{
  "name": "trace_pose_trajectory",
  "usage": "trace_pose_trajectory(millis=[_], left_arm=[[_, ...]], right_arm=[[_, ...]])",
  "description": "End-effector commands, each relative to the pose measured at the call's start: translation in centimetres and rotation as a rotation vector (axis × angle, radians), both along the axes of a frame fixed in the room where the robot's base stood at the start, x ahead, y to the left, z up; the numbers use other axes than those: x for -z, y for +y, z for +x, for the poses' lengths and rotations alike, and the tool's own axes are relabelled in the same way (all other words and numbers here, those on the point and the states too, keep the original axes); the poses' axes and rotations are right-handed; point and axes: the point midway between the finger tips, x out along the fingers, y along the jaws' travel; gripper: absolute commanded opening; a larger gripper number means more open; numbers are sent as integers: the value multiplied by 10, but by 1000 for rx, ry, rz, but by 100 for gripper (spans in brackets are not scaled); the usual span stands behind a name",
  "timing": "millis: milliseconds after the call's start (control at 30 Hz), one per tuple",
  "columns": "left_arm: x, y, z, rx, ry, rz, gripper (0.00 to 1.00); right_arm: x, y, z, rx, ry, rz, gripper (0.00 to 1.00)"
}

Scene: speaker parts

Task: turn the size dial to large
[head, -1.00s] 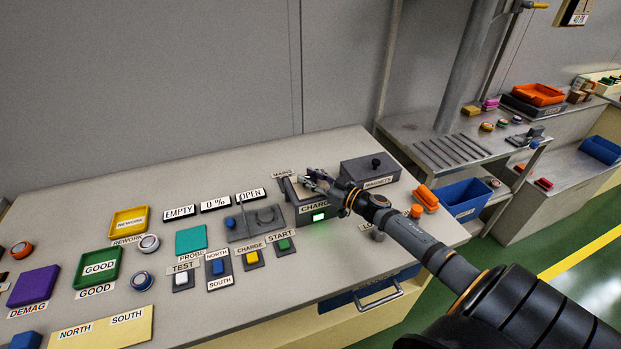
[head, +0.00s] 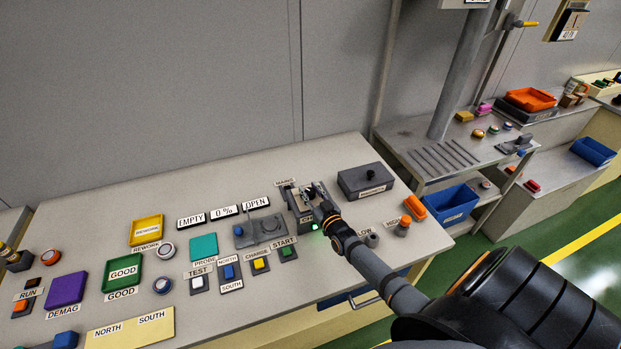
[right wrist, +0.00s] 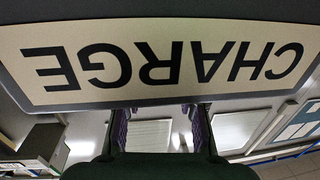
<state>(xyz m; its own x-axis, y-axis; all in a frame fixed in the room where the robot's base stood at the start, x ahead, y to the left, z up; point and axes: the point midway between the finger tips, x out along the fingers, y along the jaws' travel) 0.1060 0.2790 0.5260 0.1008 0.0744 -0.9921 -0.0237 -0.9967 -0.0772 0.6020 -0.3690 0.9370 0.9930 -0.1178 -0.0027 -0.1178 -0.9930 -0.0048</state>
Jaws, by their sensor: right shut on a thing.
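No dial with a readable SIZE or LARGE label shows in either view. A grey fixture plate (head: 258,232) on the bench carries a round grey part, and I cannot tell whether that is a dial. My right gripper (head: 312,191) is at the dark grey CHARGE box (head: 293,199), shut on a part there that its own fingers hide. In the right wrist view the CHARGE label (right wrist: 165,62) fills the top, upside down, with the purple-grey fingertips (right wrist: 161,128) below it. My left gripper is not in view.
A magnets box (head: 364,182) with a black knob stands right of the charger. LOW and HIGH posts (head: 402,227) are near my right forearm. Several buttons (head: 259,264) and coloured trays (head: 123,272) lie to the left. A blue bin (head: 449,203) is beyond the bench.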

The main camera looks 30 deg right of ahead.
Motion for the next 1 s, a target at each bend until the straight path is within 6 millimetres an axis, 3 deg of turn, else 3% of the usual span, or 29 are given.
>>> trace_pose_trajectory(millis=[33,100,300,700,1000], left_arm=[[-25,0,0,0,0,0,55],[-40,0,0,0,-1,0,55],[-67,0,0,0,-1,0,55],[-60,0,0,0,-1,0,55],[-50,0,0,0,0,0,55]], right_arm=[[-12,2,0,35,3,8,2],[-12,2,0,91,4,7,2],[-5,3,1,277,3,4,2],[2,1,1,579,0,-3,2],[2,0,1,691,1,-4,2]])
